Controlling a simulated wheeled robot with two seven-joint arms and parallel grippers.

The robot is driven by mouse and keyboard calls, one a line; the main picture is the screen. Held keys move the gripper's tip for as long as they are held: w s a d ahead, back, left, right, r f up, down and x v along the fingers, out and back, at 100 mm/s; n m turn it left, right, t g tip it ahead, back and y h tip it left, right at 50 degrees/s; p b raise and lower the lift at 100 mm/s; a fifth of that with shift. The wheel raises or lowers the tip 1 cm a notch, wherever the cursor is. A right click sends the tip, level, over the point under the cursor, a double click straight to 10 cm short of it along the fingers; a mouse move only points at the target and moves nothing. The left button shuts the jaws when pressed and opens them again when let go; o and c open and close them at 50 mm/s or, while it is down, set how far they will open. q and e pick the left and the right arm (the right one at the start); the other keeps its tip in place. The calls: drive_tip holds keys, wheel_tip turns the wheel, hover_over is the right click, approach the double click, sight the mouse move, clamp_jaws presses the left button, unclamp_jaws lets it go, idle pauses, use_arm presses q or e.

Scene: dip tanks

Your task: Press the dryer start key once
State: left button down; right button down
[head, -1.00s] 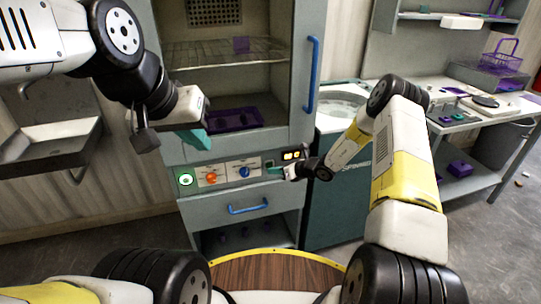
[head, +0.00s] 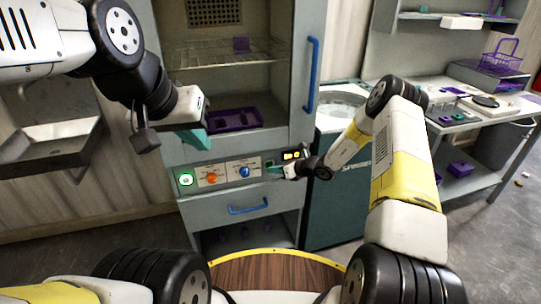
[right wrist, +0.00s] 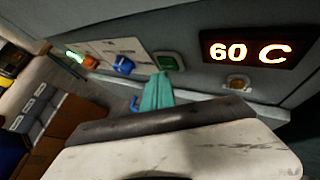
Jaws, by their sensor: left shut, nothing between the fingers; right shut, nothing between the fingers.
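The dryer cabinet's control panel (head: 218,174) carries a lit green round button (head: 186,179), an orange knob (head: 211,178) and a blue knob (head: 244,172). The right wrist view shows a green square key (right wrist: 170,62) right of the blue knob, and an amber key (right wrist: 238,82) below the lit display. No readable label shows which is the start key. My right gripper (right wrist: 157,92) is shut and empty, its teal tips just below the green key; contact cannot be told. It also shows in the head view (head: 271,170). My left gripper (head: 194,139) is shut and empty before the cabinet opening.
The display (right wrist: 246,50) reads 60 C. The open cabinet holds a wire shelf (head: 215,53) and a purple tray (head: 232,118). A blue drawer handle (head: 248,209) lies below the panel. A teal machine (head: 338,205) stands right of the cabinet, close to my right arm.

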drive_tip(key=shift+w+a, duration=0.2)
drive_tip(key=shift+w, duration=0.3)
idle(0.7)
drive_tip(key=shift+s, duration=0.15)
drive_tip(key=shift+s+d, duration=0.25)
drive_tip(key=shift+s, duration=0.35)
